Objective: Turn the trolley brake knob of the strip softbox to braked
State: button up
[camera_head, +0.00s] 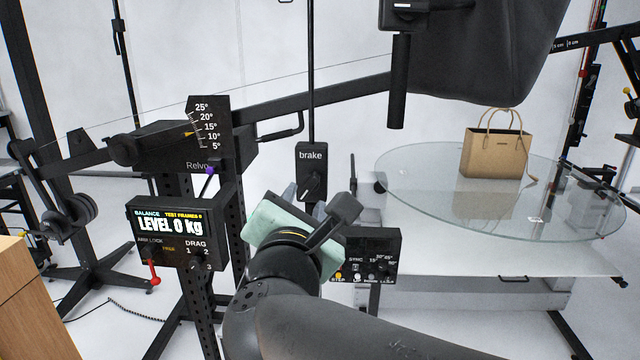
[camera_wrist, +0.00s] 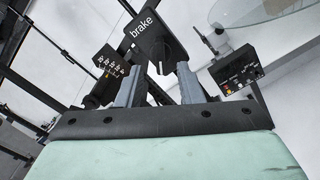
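The black box labelled "brake" (camera_head: 311,154) hangs on the slim upright pole near the middle of the head view. Its dark knob (camera_head: 309,186) with a pale mark is on the lower part of the face. In the wrist view the brake box (camera_wrist: 146,32) is tilted, and its knob (camera_wrist: 164,52) shows above the gap between the fingers. Contact with the knob cannot be told.
A control panel with switches (camera_head: 372,255) is right of my wrist. A "LEVEL 0 kg" display box (camera_head: 167,228) and angle scale (camera_head: 208,128) stand left. A glass turntable (camera_head: 420,190) bears a tan handbag (camera_head: 495,152) at right. A dark softbox (camera_head: 480,50) hangs above.

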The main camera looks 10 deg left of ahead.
aim_at(308, 190)
jog(key=shift+w+a+p, duration=0.15)
jog(key=shift+w+p, duration=0.05)
jog(key=shift+w, duration=0.95)
jog(key=shift+w+a+p, duration=0.15)
jog(key=shift+w, duration=0.95)
jog(key=shift+c, duration=0.3)
jog(key=c, duration=0.6)
jog(key=shift+f+m+b, duration=0.25)
jog(key=shift+m+b, duration=0.05)
jog(key=shift+b, duration=0.6)
jog(key=m+b, duration=1)
jog(key=b, duration=0.7)
jog(key=shift+r+b, duration=0.1)
jog(key=shift+b, duration=0.2)
jog(key=shift+o, duration=0.2)
jog(key=shift+r+m, duration=0.1)
jog(key=shift+m, duration=0.3)
